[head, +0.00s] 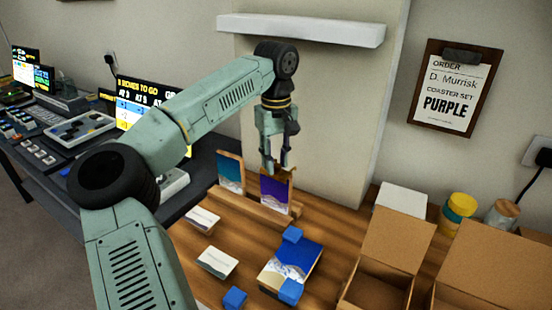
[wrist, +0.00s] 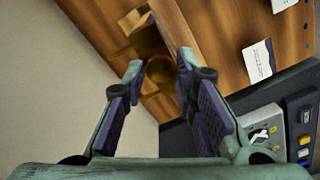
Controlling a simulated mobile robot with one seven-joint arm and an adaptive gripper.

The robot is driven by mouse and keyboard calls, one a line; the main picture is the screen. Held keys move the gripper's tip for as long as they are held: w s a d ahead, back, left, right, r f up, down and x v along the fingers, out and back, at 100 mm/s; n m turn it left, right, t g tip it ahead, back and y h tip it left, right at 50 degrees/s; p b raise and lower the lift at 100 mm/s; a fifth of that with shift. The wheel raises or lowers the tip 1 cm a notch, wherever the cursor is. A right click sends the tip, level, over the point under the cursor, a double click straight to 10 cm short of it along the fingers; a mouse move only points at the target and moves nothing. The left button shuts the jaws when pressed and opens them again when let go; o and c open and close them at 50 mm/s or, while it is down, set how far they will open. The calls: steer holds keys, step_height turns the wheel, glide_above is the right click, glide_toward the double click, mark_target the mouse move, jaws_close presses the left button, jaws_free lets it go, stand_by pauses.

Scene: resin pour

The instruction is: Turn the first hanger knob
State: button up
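In the wrist view a round brown-gold knob (wrist: 159,70) shows between the fingertips of my gripper (wrist: 160,64), with a gap to each finger. The fingers are apart, and I cannot tell whether the knob lies within their reach or beyond them. In the head view my gripper (head: 277,168) points down at the top of an upright purple panel (head: 275,196) on a wooden rack. A blue-teal panel (head: 230,172) stands to its left. The knob cannot be made out in the head view; the gripper covers that spot.
A blue and white panel (head: 294,262) with blue corner blocks lies on the wooden table (head: 225,290). Two white cards lie left of it. Open cardboard boxes (head: 400,240) stand at right. A white shelf (head: 300,30) juts out above my arm. An order clipboard (head: 455,88) hangs at right.

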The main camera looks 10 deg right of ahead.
mark_target(277, 165)
steer(key=o, duration=0.3)
step_height(277, 165, up, 12)
steer(key=shift+r, duration=0.1)
stand_by(0.6)
steer(key=shift+d, duration=0.1)
